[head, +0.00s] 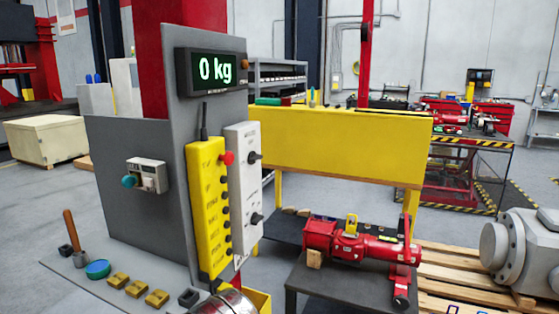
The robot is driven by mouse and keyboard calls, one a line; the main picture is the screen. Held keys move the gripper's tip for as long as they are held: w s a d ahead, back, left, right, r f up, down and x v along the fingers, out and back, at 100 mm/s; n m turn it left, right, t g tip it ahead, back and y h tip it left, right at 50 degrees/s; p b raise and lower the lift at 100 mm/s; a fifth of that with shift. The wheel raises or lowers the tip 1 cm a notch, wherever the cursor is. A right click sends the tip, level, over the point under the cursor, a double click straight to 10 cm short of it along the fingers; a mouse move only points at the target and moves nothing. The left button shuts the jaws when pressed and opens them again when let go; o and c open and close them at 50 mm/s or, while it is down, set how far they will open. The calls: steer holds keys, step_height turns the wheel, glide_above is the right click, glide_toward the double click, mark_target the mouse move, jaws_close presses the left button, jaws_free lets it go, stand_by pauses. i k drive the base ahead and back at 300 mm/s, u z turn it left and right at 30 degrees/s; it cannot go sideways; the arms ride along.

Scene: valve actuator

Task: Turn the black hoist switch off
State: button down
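A pale grey control box (243,185) is mounted on the right edge of a grey upright panel. It carries two black rotary switches, an upper one (254,157) and a lower one (256,218). The labels are too small to read, so I cannot tell which is the hoist switch or how either is set. A yellow pendant (207,215) with a red button (227,158) and several black buttons hangs just left of the box. My gripper is not in view. A rounded metallic part shows at the bottom edge; I cannot tell what it is.
A display (212,71) reads "0 kg" above the box. A red actuator (350,243) rests on a dark stand to the right. A yellow beam (335,145) stands behind.

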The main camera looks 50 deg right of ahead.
mark_target(254, 158)
steer(key=z, duration=1.2)
steer(key=k, duration=1.35)
steer(key=z, duration=0.25)
steer(key=i, duration=1.9)
steer(key=u, duration=0.65)
